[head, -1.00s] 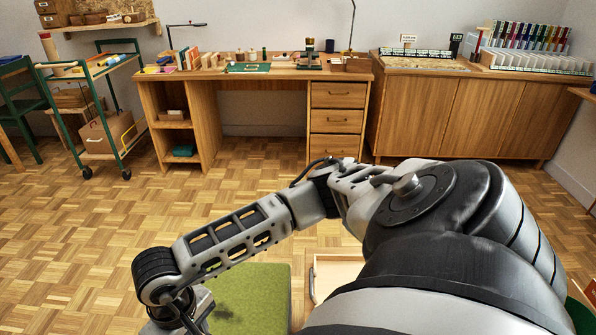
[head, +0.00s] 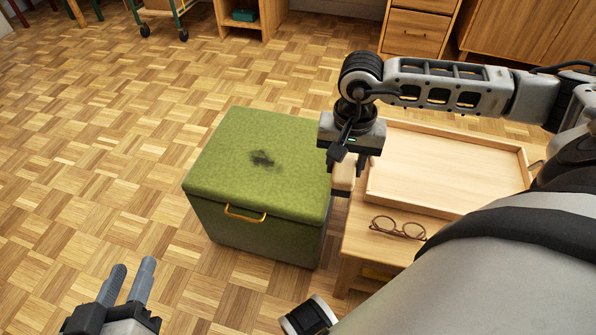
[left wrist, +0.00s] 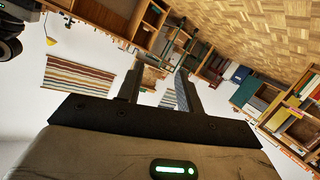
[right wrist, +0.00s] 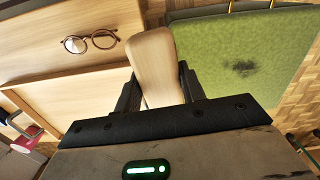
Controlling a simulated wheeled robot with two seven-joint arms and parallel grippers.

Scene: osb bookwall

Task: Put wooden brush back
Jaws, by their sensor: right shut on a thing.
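The wooden brush (head: 343,178) is in my right gripper (head: 346,166), above the gap between the green storage ottoman (head: 240,225) and the low wooden table (head: 352,245). In the right wrist view its smooth, pale wooden body (right wrist: 157,55) sticks out between the fingers; no bristles show. A dark smudge (head: 262,158) marks the ottoman's top. A shallow wooden tray (head: 450,165) lies empty on the low table, right of my right gripper. My left gripper (head: 133,268) is low at the left over the floor, its fingers apart with nothing between them.
Brown-rimmed glasses (head: 398,228) lie on the low table in front of the tray. The ottoman has a yellow handle (head: 245,215). A drawer desk (head: 415,30) stands at the back. The parquet floor (head: 100,170) left of the ottoman is clear.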

